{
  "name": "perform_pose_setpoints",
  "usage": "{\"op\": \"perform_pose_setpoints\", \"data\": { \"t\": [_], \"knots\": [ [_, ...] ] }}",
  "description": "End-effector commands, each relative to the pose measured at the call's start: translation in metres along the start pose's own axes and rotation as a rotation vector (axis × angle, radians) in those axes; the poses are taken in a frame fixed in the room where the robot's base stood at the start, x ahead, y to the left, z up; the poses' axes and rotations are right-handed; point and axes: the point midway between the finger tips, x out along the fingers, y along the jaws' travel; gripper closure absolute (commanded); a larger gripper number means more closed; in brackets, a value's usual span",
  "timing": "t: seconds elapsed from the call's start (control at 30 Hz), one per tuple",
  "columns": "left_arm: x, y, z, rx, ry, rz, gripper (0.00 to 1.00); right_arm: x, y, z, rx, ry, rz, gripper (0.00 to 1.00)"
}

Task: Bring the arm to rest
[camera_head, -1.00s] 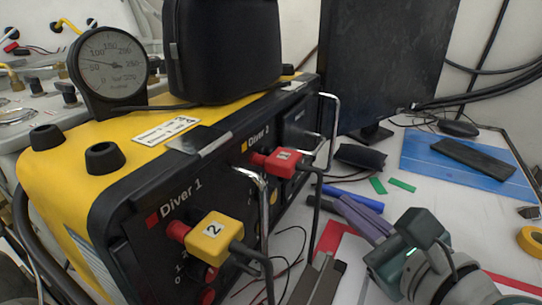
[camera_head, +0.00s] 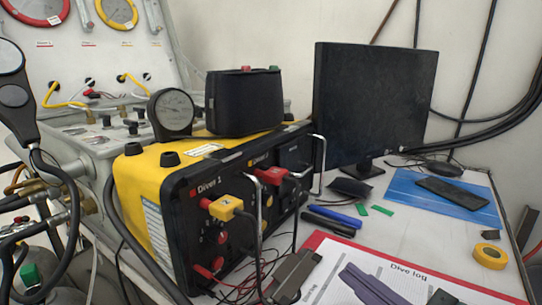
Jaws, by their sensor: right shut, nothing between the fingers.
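My right gripper (camera_head: 352,275) shows at the bottom edge, right of centre. Its purple fingers are together with nothing between them, and they appear in front of the dive log sheet (camera_head: 385,264). Whether they touch it I cannot tell. The black and yellow diver air panel (camera_head: 180,185) stands to their left, apart from them. A yellow plug (camera_head: 225,207) is at the Diver 1 section and a red plug (camera_head: 270,175) is at the Diver 2 section. My left gripper is not in view.
A grey-brown tool (camera_head: 292,276) lies between the panel and the red-edged log. Blue and black pens (camera_head: 333,216), a yellow tape roll (camera_head: 490,256) and a blue mat (camera_head: 405,187) lie on the table. A monitor (camera_head: 370,100) stands behind. White table right of the pens is mostly clear.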

Motion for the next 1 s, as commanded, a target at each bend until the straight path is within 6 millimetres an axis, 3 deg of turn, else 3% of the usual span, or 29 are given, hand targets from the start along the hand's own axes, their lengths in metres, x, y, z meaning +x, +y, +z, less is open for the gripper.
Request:
{"op": "perform_pose_setpoints", "data": {
  "t": [0.1, 0.3, 0.4, 0.5, 0.57, 0.7, 0.83, 1.0],
  "knots": [
    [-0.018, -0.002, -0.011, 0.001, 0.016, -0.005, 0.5, -0.012, 0.011, 0.037, -0.202, -0.068, 0.091, 1.0],
    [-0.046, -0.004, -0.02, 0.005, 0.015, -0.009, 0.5, -0.045, 0.039, 0.088, -0.679, -0.188, 0.278, 1.0],
    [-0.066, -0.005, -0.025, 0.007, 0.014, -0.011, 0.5, -0.072, 0.05, 0.104, -1.002, -0.238, 0.403, 1.0],
    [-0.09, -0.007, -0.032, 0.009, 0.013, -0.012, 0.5, -0.109, 0.05, 0.107, -1.381, -0.261, 0.581, 1.0],
    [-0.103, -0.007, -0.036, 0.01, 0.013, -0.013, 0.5, -0.135, 0.042, 0.1, -1.596, -0.254, 0.712, 1.0],
    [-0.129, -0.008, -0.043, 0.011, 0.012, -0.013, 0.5, -0.2, 0.006, 0.08, -1.955, -0.201, 1.06, 1.0],
    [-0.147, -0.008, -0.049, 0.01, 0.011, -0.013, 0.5, -0.261, -0.033, 0.07, -2.099, -0.141, 1.383, 1.0],
    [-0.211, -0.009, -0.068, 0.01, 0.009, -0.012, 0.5, -0.268, -0.068, 0.125, -2.097, -0.15, 1.358, 1.0]
  ]
}}
